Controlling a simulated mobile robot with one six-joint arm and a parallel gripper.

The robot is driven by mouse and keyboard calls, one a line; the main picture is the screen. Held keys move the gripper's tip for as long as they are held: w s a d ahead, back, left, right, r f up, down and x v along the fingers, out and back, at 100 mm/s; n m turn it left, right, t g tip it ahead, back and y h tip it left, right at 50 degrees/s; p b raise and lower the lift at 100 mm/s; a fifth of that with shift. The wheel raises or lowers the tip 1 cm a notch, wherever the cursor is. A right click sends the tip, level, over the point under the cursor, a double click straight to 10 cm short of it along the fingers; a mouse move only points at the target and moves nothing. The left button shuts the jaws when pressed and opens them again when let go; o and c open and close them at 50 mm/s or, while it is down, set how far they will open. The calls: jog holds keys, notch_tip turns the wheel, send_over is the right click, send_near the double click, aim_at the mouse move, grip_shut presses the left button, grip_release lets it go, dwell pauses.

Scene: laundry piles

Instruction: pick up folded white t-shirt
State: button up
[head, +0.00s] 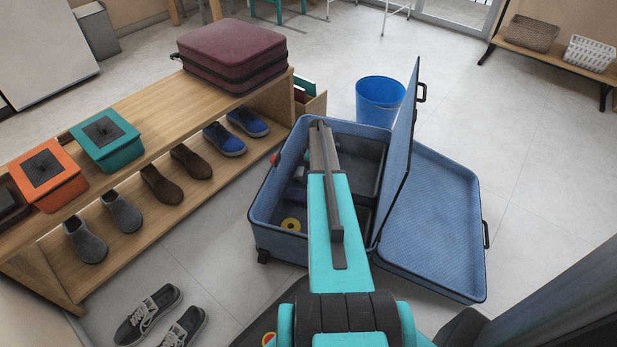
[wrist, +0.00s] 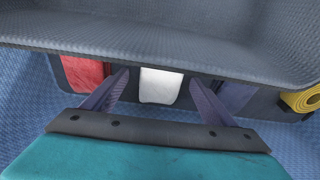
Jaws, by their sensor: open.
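The folded white t-shirt (wrist: 161,86) shows in the wrist view as a small white block, framed between the fingers of my gripper (wrist: 160,82). My gripper is open, with no contact visible. The shirt's far part is cut off by a dark grey textured panel (wrist: 190,38). In the head view my arm reaches over the open blue suitcase (head: 276,246); my fingers and the white shirt are hidden there.
In the wrist view a red folded item (wrist: 84,73) lies left of the shirt, a dark blue one (wrist: 236,95) right, and a yellow roll (wrist: 301,99) farther right. In the head view, the suitcase's upright panel (head: 398,155) stands right of my arm. A shoe bench (head: 150,90) is left.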

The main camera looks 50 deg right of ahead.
jog(key=shift+f, duration=0.45)
jog(key=c, duration=1.2)
jog(key=shift+r, duration=0.15)
notch_tip(320, 180, up, 10)
jog(key=p, duration=0.3)
